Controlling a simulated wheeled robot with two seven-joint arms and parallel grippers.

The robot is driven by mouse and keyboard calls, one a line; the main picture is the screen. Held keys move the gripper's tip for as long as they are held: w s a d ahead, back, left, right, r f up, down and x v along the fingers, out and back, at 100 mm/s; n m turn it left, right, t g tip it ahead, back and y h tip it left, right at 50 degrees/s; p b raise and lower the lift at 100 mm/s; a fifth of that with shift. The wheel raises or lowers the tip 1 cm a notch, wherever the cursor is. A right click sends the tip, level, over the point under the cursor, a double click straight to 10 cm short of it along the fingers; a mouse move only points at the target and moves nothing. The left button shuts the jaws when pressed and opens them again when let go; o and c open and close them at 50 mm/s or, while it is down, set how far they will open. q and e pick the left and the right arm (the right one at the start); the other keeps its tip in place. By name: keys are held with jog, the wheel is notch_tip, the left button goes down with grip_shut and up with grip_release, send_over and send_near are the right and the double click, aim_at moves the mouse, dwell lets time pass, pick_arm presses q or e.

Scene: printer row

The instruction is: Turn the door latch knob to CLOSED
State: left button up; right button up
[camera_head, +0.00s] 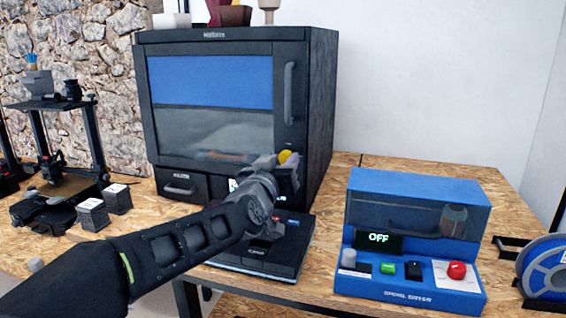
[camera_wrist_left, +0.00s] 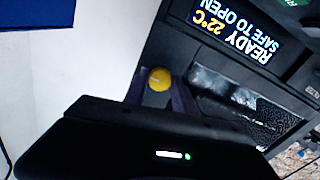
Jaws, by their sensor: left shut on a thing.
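The door latch knob (camera_head: 286,157) is yellow and sits low on the right side of the front of the large black printer (camera_head: 311,90). My left gripper (camera_head: 288,168) is at the knob, with its fingers shut around it. In the left wrist view the yellow knob (camera_wrist_left: 160,79) shows between the two fingers of my left gripper (camera_wrist_left: 160,92). The fingers hide the knob's sides and any position marks. A display (camera_wrist_left: 236,30) beside it reads READY 22°C, SAFE TO OPEN. My right gripper is not in view.
A blue spool dryer (camera_head: 415,245) with an OFF display stands to the right on the wooden table (camera_head: 340,190). A black control box (camera_head: 275,256) lies under my left forearm. A small open-frame printer (camera_head: 60,150) and grey cubes (camera_head: 92,213) are at the left. A blue spool (camera_head: 545,265) is far right.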

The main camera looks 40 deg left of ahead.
pick_arm(q)
grip_shut()
jog(key=shift+n, duration=0.3)
jog(key=n+b, duration=0.2)
jog(key=shift+f+n, duration=0.1)
jog(key=shift+n, duration=0.3)
jog(key=n+b, duration=0.1)
jog(key=n, duration=0.3)
jog(key=shift+n+b, duration=0.3)
jog(key=n+b, duration=0.1)
jog(key=n, duration=0.4)
jog(key=n+b, duration=0.1)
jog(key=n, duration=0.4)
jog(key=shift+b, duration=0.3)
